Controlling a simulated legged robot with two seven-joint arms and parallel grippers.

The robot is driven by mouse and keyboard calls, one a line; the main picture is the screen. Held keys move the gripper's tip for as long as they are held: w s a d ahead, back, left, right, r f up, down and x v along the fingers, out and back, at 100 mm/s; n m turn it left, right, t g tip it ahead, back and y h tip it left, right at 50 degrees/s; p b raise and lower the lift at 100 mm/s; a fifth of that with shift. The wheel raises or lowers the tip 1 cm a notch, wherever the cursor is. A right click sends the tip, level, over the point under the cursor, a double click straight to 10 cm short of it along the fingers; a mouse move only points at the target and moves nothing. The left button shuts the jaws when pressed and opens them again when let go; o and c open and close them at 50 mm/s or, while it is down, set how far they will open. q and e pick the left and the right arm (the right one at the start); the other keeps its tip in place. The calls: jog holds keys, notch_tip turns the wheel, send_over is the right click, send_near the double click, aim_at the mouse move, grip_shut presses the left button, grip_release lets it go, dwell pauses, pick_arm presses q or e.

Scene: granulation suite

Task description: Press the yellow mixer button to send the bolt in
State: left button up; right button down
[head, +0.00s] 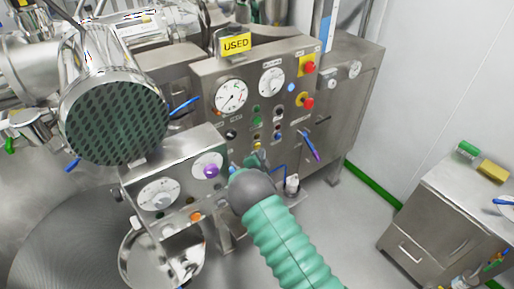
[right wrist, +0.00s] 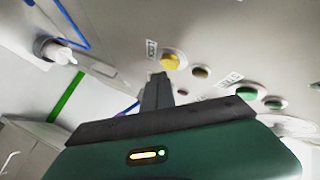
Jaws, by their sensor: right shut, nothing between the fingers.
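The yellow mixer button (right wrist: 170,61) sits on the steel control panel, beside a small label, in the right wrist view. In the head view the yellow button (head: 257,146) is small, low on the panel, just above my right gripper (head: 258,160). My right gripper also shows in the right wrist view (right wrist: 157,78), its fingers shut and empty, their tips just below the yellow button in the picture. I cannot tell whether they touch the panel. My green right arm and dark wrist hide part of the lower panel. My left gripper is not in view. I cannot make out a bolt.
The panel (head: 215,120) also bears gauges and red stop buttons (head: 307,102). A smaller control box (head: 180,190) stands at the left. A steel cabinet (head: 425,215) stands at the right, with open floor between.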

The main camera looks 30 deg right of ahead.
jog(key=shift+d, duration=0.2)
dwell(0.3)
jog(key=shift+w+a+b, duration=0.15)
jog(key=shift+w+b, duration=0.2)
jog(key=shift+b, duration=0.05)
